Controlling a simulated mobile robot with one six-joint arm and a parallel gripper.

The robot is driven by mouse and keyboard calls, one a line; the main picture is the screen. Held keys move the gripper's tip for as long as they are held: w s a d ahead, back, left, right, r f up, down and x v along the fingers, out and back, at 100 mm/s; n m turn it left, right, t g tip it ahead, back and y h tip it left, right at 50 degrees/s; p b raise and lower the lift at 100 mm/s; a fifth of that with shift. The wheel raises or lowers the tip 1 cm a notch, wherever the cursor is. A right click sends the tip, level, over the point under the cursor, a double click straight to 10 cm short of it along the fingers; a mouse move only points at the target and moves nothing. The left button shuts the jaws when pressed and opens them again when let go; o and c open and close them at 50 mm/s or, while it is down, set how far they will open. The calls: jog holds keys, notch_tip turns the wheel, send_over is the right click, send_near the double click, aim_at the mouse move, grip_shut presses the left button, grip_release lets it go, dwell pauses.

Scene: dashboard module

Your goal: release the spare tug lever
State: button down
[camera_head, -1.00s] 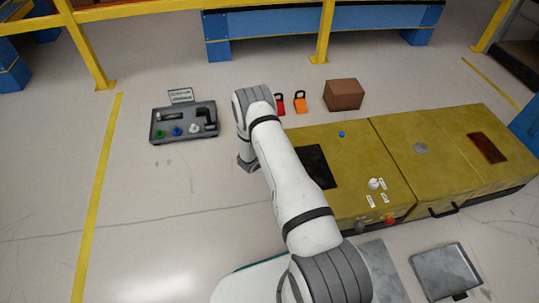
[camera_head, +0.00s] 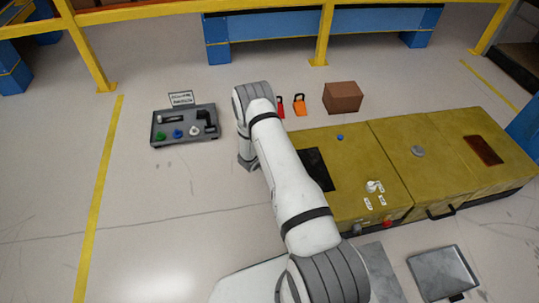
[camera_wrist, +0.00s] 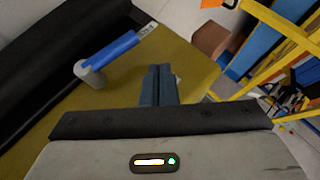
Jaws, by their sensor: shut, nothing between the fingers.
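In the wrist view, a lever with a blue handle (camera_wrist: 112,48) lies aslant on a short grey round post (camera_wrist: 89,74). The post stands on a yellow surface (camera_wrist: 125,92). A small white label is near the handle's far end. I cannot tell if this lever is the spare one. My gripper (camera_wrist: 160,70) is shut and empty, just right of the lever and apart from it in the picture. In the head view, my arm hides the fingers and the lever.
A long black part (camera_wrist: 60,55) borders the lever on the left. The yellow vehicle (camera_head: 375,150) fills the right of the head view. A grey tray (camera_head: 204,141) with coloured knobs lies left of my arm. A brown box (camera_head: 343,96) stands behind. Open floor is left.

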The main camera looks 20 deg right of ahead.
jog(key=a+r+p, duration=0.3)
jog(key=a+r, duration=0.2)
jog(key=r, duration=0.4)
jog(key=shift+s+a, duration=0.2)
jog(key=shift+r, duration=0.1)
jog(key=s+d+r+m+g+p, duration=0.1)
jog(key=s+r+m+p, duration=0.55)
jog(key=r, duration=0.85)
jog(key=s+d+r+m+g+p, duration=0.1)
jog(key=r+m+g+p, duration=0.15)
jog(key=r+m, duration=0.95)
jog(key=s+d+r+m+g+p, duration=0.1)
jog(key=s+r+m+p, duration=0.4)
jog(key=r, duration=1.2)
jog(key=s+a+r+m+y+p, duration=0.2)
jog(key=s+a+r+m+p, duration=0.1)
jog(key=s+r+m, duration=0.5)
jog(key=s+a+r+m+y+p, duration=0.3)
jog(key=s+r+m+p, duration=0.3)
jog(key=s+r+m, duration=0.2)
jog(key=s+a+r+m+y+p, duration=0.3)
jog(key=s+r+m, duration=0.4)
jog(key=r+m, duration=0.3)
jog(key=shift+s+a+r+t+p, duration=0.3)
jog(key=shift+s+a+t+p, duration=0.15)
jog(key=shift+a+p, duration=0.45)
